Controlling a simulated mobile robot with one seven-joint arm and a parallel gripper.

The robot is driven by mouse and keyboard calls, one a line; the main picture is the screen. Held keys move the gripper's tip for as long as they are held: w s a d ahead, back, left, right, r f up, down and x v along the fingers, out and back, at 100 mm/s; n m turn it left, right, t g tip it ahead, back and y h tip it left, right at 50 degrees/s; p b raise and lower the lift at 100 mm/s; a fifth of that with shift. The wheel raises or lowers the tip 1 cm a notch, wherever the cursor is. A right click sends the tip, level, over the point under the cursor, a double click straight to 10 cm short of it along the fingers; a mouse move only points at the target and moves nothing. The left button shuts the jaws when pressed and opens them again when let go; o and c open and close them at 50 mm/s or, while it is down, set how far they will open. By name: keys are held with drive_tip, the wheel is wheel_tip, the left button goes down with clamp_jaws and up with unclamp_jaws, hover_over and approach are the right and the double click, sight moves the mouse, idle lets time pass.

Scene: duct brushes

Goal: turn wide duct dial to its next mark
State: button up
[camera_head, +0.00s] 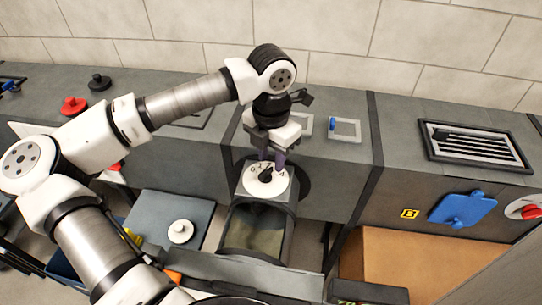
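The wide duct dial (265,187) is a white disc with dark marks around its edge and a black pointer knob (266,174) in the middle. It sits on top of a grey duct box at the centre of the view. My gripper (272,160) points down just above and behind the knob. Its two fingertips are apart, with a narrow gap between them. I cannot tell whether they touch the knob. The gripper partly hides the far edge of the dial and some of its marks.
An open-fronted duct mouth (256,230) lies below the dial. A grey panel with a white knob (180,231) is to its left. A blue plate (462,209), a red-and-white dial (524,208) and a grille (473,146) are at right. Red (73,106) and black (99,82) knobs stand at left.

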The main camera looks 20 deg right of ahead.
drive_tip(key=shift+f, duration=1.1)
clamp_jaws()
drive_tip(key=shift+w+f, duration=0.1)
